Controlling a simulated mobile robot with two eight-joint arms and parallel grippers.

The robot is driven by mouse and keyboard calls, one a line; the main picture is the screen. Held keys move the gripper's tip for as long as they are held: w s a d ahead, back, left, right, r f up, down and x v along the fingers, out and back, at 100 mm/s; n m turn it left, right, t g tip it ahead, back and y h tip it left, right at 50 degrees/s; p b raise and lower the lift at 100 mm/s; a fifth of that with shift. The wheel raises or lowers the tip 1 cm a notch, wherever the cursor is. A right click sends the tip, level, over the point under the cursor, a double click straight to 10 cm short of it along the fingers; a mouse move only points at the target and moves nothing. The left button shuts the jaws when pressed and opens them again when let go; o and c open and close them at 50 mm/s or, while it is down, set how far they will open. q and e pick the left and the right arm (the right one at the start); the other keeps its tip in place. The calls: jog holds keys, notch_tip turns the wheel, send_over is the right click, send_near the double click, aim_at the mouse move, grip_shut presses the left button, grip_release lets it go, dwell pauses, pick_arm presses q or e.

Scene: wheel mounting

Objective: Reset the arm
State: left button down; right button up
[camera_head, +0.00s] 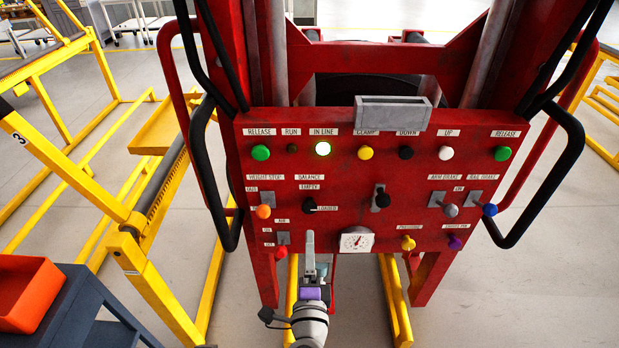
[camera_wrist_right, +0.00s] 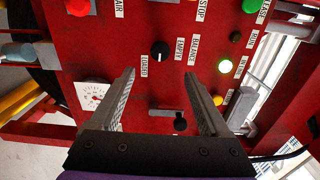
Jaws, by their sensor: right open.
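My right gripper (camera_head: 311,262) reaches up from the bottom centre of the head view, in front of the lower part of the red control panel (camera_head: 340,265). In the right wrist view the gripper (camera_wrist_right: 160,78) has its two grey fingers spread apart with nothing between them. Beyond the fingers is the panel face, with the black balance knob (camera_wrist_right: 160,50) roughly between and beyond the fingertips. A black-ball lever (camera_wrist_right: 180,124) shows between the fingers, nearer the palm. I cannot tell any contact with the panel. My left gripper is in neither view.
The IN LINE button (camera_head: 323,148) is lit green. Black looped handles (camera_head: 214,215) flank the panel. A yellow frame (camera_head: 140,235) and a dark cart with an orange-red bin (camera_head: 30,290) stand at left. Open floor (camera_head: 520,300) lies at lower right.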

notch_tip(320, 180, up, 7)
jog(key=s+d+n+g+y+p, duration=0.2)
jog(key=n+g+y+p, duration=0.3)
jog(key=n, duration=0.7)
jog(key=s+d+f+n+g+h+p, duration=0.2)
jog(key=s+d+n+g+p, duration=0.1)
jog(key=s+d, duration=0.4)
jog(key=s+d+f+n+g+h+p, duration=0.2)
jog(key=s+d+n+g+h+p, duration=0.1)
jog(key=s+d, duration=0.5)
jog(key=shift+d+f+g, duration=0.35)
jog(key=shift+g, duration=0.45)
jog(key=shift+s, duration=0.1)
